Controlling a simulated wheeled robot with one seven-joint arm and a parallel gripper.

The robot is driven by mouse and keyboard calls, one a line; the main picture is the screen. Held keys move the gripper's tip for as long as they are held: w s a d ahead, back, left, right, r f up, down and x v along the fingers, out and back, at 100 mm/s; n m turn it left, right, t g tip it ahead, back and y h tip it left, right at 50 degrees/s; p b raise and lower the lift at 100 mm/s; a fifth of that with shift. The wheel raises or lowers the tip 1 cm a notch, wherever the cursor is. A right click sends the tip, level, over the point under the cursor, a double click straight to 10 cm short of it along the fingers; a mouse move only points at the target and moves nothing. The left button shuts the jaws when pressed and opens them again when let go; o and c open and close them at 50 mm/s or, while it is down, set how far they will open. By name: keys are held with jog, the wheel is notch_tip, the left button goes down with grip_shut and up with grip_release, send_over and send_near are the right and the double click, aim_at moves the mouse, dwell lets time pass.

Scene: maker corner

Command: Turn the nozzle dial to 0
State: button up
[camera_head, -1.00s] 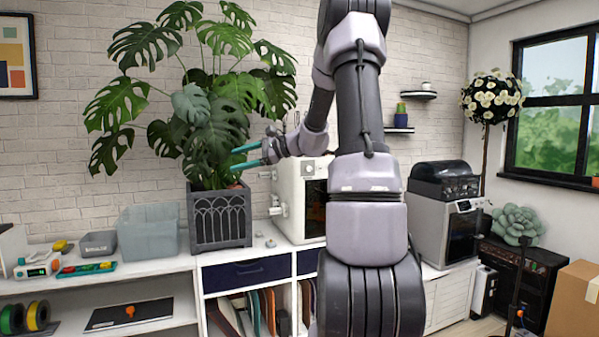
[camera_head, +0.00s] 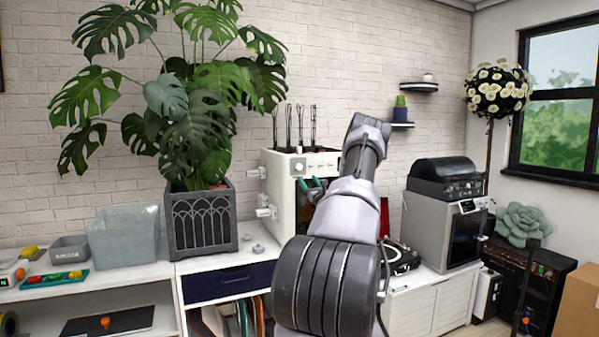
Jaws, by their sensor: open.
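A white box-shaped machine (camera_head: 276,182) stands on the white cabinet in the middle. Its front has a round dial (camera_head: 299,167) at the upper left, on a grey square plate. The dial's setting is too small to read. My gripper (camera_head: 313,186) is just below and to the right of the dial, at the machine's front. Its teal fingertips show apart, with nothing seen between them. Whether they touch the machine cannot be told. My arm hides the lower front and right part of the machine.
A planter (camera_head: 200,222) with a large leafy plant stands left of the machine. Small knobs lie on the cabinet between them. A turntable (camera_head: 400,259) and a grey appliance (camera_head: 440,226) stand to the right. Several thin dark rods rise at the machine's top.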

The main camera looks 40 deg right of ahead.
aim_at(300, 168)
jog(key=x, duration=0.8)
jog(key=shift+w, duration=0.3)
grip_shut()
